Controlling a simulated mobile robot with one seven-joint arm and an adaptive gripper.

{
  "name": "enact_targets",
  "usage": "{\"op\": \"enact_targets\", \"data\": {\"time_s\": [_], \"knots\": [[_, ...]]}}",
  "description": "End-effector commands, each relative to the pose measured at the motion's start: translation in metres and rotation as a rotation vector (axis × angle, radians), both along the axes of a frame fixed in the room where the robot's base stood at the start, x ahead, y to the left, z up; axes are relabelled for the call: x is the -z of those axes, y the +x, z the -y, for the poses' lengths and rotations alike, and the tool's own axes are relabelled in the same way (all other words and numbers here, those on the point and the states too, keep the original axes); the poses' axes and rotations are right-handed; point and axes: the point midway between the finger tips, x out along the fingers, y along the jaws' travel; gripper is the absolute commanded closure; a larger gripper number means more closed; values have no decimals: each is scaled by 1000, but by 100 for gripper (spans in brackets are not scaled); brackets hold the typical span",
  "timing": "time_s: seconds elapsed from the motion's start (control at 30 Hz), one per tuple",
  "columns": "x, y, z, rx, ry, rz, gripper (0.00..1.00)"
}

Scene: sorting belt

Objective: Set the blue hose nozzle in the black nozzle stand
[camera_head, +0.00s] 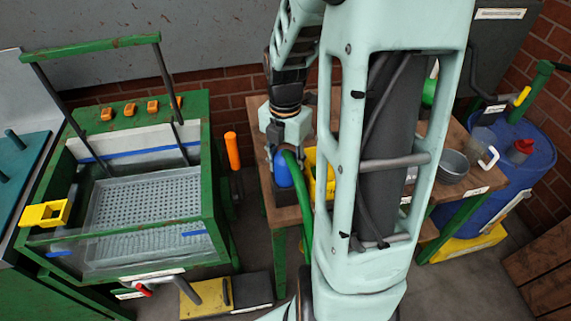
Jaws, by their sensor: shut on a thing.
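My gripper (282,143) points down over the left end of the wooden table, left of my large arm link. It is shut on the blue hose nozzle (283,174), which hangs roughly upright below the fingers. A green hose (298,190) curves beside the nozzle and down past the table's front edge. A dark block, apparently the black nozzle stand (270,198), shows at the nozzle's lower end. I cannot tell whether the nozzle is inside it or just in front of or above it. My arm link hides much of the table to the right.
The wooden table (257,160) also carries a yellow container (310,165) close right of the nozzle and a grey bowl (452,165) farther right. A green-framed washing basin (150,215) stands left, with an orange-topped post (232,150) between. A blue drum (535,150) stands right.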

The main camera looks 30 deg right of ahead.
Motion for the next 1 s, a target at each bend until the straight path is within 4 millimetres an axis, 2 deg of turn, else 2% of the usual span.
{"op": "enact_targets", "data": {"time_s": [0.3, 0.33, 0.5, 0.83, 1.0], "knots": [[2, 0, 0, 0, 0, 0, 78], [2, 0, 0, 0, 0, 0, 57], [2, 0, 0, 0, 0, 0, 40], [-1, 0, 0, 0, -1, 2, 40], [-26, 2, 0, 1, -2, 6, 40]]}}
